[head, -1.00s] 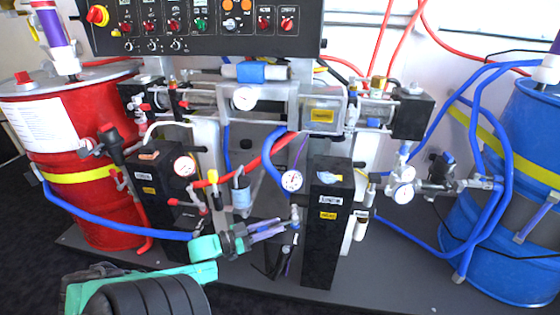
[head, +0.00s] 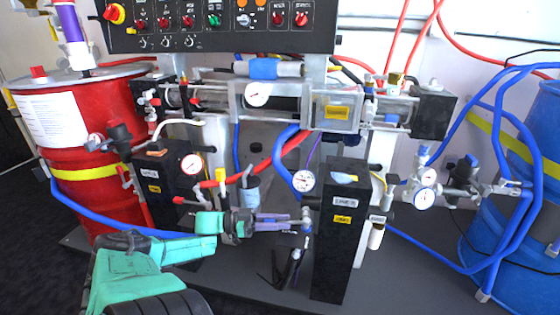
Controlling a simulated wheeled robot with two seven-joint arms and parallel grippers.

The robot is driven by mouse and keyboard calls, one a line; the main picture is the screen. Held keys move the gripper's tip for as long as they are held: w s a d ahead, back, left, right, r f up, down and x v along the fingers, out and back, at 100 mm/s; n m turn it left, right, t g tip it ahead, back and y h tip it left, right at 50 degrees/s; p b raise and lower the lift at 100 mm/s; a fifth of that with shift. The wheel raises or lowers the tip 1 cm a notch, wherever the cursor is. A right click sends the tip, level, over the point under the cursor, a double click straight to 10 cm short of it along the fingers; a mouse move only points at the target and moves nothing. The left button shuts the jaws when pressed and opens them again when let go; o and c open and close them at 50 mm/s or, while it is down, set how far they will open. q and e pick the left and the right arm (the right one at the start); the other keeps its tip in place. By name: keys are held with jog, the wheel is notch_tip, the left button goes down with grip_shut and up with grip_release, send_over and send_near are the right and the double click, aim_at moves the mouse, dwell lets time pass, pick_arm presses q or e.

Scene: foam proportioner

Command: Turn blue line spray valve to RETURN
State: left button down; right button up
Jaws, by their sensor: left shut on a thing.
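My left gripper (head: 298,222) reaches in from the left on my green arm, with its fingers pointing right and nearly level. It is shut on the small handle of the blue line spray valve (head: 307,229), at the left side of the black block on the right. The fingertips cover much of the handle, so its exact angle is hard to tell. A round white gauge (head: 303,181) and the thick blue hose (head: 279,165) sit just above. My right gripper is not in view.
The black block (head: 338,250) stands right beside the fingertips. A red hose (head: 270,158) and a small canister (head: 250,190) are close above the gripper. A red drum (head: 95,205) stands left, a blue drum (head: 520,240) right. The control panel (head: 215,27) is above.

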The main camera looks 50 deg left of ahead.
pick_arm(q)
jog(key=c, duration=0.7)
grip_release()
